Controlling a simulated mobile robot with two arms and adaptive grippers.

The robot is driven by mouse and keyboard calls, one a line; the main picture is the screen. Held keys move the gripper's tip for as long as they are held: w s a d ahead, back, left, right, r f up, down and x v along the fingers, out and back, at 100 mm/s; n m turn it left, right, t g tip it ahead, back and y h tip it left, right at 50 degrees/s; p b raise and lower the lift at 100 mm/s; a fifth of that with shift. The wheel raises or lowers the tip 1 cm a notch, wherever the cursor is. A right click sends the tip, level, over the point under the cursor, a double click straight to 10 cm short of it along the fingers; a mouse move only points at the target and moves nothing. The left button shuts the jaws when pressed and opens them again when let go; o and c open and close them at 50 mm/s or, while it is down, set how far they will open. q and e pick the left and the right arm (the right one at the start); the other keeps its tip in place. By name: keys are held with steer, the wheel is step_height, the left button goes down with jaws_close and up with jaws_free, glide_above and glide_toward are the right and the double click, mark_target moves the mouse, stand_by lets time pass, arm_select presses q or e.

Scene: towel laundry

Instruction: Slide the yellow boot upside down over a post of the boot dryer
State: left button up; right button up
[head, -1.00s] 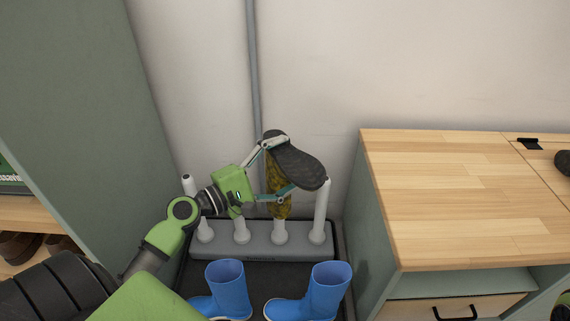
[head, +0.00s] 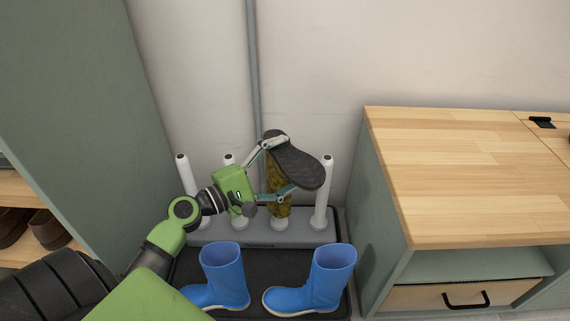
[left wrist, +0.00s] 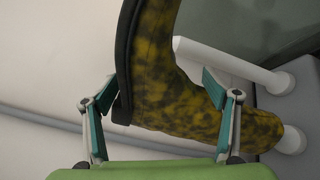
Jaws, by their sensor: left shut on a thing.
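The yellow boot (head: 279,207), mottled with dark patches, hangs upside down with its black sole (head: 299,167) up. My left gripper (head: 278,165) is shut on it near the foot; the left wrist view shows the boot (left wrist: 165,85) between both fingers. The boot dryer (head: 300,240) has several white upright posts. The boot's opening is just above the pale foot of the third post from the left (head: 280,225). That post's upper length does not show, so the boot appears to be around it. My right gripper is not in view.
A bare white post (head: 322,195) stands close to the right of the boot. Two blue boots (head: 225,275) (head: 328,275) stand upright on the dark tray in front. A wood-topped cabinet (head: 470,170) is at right, a green cabinet (head: 80,110) at left, and the wall behind.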

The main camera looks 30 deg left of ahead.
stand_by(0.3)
arm_select(q)
steer(key=o, duration=2)
steer(key=shift+c, duration=0.2)
steer(key=shift+f, duration=0.1)
